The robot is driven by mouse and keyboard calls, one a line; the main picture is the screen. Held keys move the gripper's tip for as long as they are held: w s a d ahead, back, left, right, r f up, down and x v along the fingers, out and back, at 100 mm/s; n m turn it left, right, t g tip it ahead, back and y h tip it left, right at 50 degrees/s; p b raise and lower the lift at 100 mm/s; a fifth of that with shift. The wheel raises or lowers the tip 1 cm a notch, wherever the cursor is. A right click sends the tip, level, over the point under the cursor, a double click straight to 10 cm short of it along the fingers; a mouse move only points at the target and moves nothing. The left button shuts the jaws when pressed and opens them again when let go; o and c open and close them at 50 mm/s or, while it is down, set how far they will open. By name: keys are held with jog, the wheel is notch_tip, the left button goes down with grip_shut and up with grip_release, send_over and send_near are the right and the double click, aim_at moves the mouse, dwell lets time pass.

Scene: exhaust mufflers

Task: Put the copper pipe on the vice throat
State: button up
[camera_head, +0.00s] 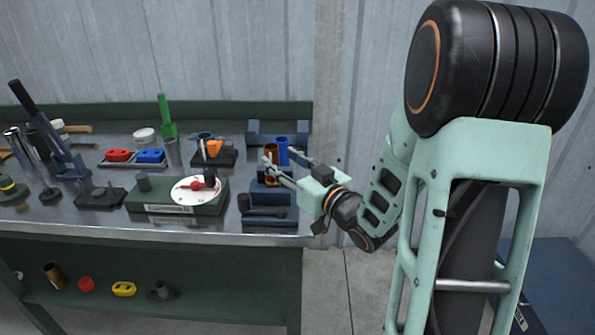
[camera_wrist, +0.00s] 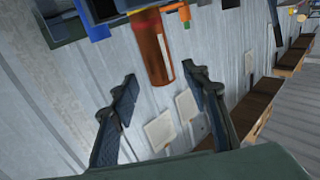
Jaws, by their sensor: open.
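The copper pipe (camera_head: 270,152) is a short orange-brown cylinder. It appears upright over the dark blue vice (camera_head: 265,212) near the bench's right end. In the wrist view the pipe (camera_wrist: 152,48) shows larger, one end against blue and dark parts at the top edge, the other end free. My gripper (camera_head: 278,161) reaches in from the right at pipe height. Its fingers (camera_wrist: 160,80) are spread and empty, one to each side of the pipe's free end, with gaps visible. The pipe's foot and the vice throat are partly hidden by my gripper, so their contact is unclear.
A blue cylinder (camera_head: 283,147) stands close beside the pipe. Left of the vice is a green box with a white dial (camera_head: 196,189). Red and blue blocks (camera_head: 150,156) and a green upright tool (camera_head: 167,115) stand further left. The lower shelf (camera_head: 220,285) holds several small parts.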

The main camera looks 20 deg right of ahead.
jog(key=b+v, duration=0.6)
jog(key=v, duration=0.1)
jog(key=shift+s, duration=0.1)
dwell(0.4)
